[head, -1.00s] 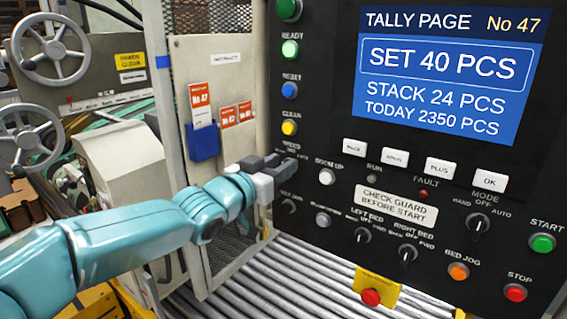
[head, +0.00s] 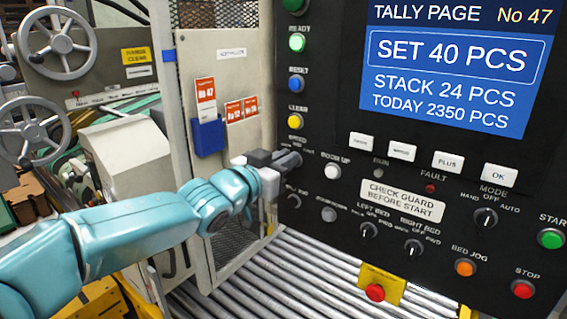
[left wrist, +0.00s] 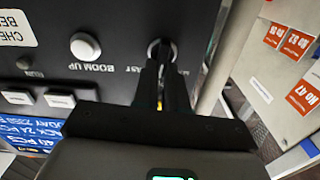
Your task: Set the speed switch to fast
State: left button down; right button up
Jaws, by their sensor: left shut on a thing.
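The speed switch is a small dark rotary knob under the SPEED label on the left edge of the black panel. In the head view my gripper covers it. In the left wrist view the speed switch (left wrist: 161,46) shows its round rim at the fingertips, with part of a label ending in "AST" beside it. My left gripper (head: 289,158) reaches in from the left and is shut on the knob; the left wrist view also shows the gripper (left wrist: 160,75) there. The fingers hide which way the knob points. My right gripper is not in view.
The guard door with a blue card holder (head: 208,137) stands to the left. Rollers (head: 290,275) run below the panel.

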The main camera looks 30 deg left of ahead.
pick_arm(q)
jog(key=shift+s+d+f+m+b, duration=0.1)
jog(key=shift+d+m+b, duration=0.1)
jog(key=shift+m+b, duration=1.3)
jog(key=shift+d+f+m+b, duration=0.15)
jog(key=shift+m+b, duration=0.4)
jog(key=shift+m, duration=1.75)
jog(key=shift+d+r, duration=0.1)
jog(key=c, duration=1.2)
grip_release()
